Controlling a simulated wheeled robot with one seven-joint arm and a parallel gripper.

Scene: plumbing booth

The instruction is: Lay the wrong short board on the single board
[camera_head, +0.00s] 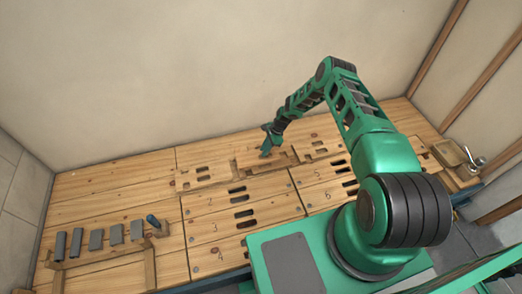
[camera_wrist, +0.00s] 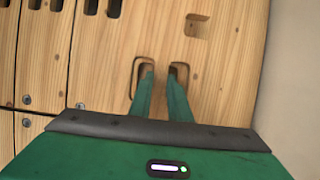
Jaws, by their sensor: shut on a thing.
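My gripper (camera_head: 266,153) reaches down at the back middle of the wooden deck. In the wrist view its two green fingers (camera_wrist: 162,70) go into two slots and are shut on the wooden strip between them. That strip is part of a pale wooden board (camera_wrist: 225,75), taken here as the short board. In the head view this board (camera_head: 283,161) lies at the back middle, partly hidden by the gripper, with a darker recess edge around it. I cannot tell whether it is lifted. Which board is the single board is not clear from these frames.
Numbered slotted boards lie in front, such as board 3 (camera_head: 228,228) at left and board 5 (camera_head: 325,172) at right. A rack (camera_head: 150,262) with several grey blocks (camera_head: 96,240) stands at front left. A wooden box (camera_head: 447,152) and a metal fitting (camera_head: 476,160) sit at far right. A wall rises behind.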

